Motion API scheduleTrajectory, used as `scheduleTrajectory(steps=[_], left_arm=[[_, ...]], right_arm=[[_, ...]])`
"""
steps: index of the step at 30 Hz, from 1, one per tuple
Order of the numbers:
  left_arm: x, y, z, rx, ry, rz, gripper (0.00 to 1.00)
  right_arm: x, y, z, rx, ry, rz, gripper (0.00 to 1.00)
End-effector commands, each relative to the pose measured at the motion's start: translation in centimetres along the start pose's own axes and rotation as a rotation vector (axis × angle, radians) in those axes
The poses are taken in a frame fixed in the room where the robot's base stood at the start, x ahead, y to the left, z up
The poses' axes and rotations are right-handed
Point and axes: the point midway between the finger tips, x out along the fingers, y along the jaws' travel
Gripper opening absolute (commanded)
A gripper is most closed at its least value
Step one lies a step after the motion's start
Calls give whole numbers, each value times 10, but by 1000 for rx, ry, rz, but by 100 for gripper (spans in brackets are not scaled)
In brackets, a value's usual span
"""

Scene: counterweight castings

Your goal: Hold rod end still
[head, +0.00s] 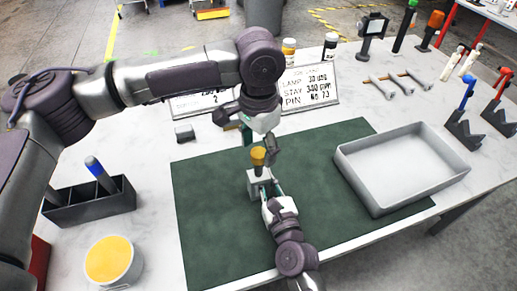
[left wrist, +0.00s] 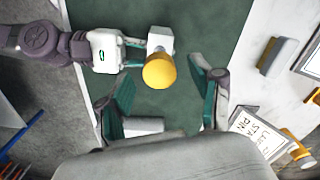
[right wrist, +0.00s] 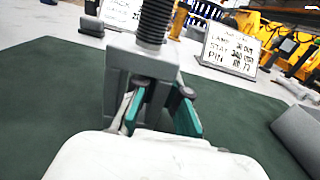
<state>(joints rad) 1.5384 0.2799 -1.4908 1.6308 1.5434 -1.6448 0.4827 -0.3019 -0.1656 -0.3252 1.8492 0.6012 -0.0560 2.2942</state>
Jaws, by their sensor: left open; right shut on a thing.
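The rod end is a grey metal block (head: 254,187) standing upright on the green mat (head: 205,220), topped by a yellow cap (head: 258,157). In the right wrist view the block (right wrist: 120,70) carries a vertical threaded rod (right wrist: 154,22). My right gripper (head: 268,193) comes from the front and is shut on the block, its green-padded fingers low on it. My left gripper (head: 258,143) is above the cap, pointing down. In the left wrist view its fingers (left wrist: 163,88) are spread, with the yellow cap (left wrist: 160,71) beyond and between them, apparently untouched.
A grey tray (head: 345,165) stands on the mat's right side. Signs (head: 310,88) stand behind the mat. A black holder (head: 88,203) and a white tub with yellow contents (head: 112,262) are at left. Forked stands (head: 465,137) and several tools line the right. The mat's front left is clear.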

Motion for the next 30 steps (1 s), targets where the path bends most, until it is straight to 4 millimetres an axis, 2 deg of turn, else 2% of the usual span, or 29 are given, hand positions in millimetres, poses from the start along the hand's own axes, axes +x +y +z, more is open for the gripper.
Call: scheduleTrajectory(steps=[9, 15, 20, 27, 28, 30], left_arm=[[-68, 0, -1, 0, 4, -1, 65], [-97, 0, -1, 0, 3, 0, 65], [-106, 0, 0, 1, 0, 1, 65], [-106, 0, 0, 1, 0, 1, 65], [-106, 0, 0, 1, 0, 1, 65], [-106, 0, 0, 0, 0, 1, 65]], right_arm=[[0, 0, 0, 0, 0, 0, 0], [0, 0, 0, 0, 0, 0, 0], [0, 0, 0, 0, 0, 0, 0], [0, 0, 0, 0, 0, 0, 0], [0, 0, 0, 0, 0, 0, 13], [0, 0, 0, 0, 0, 0, 25]])
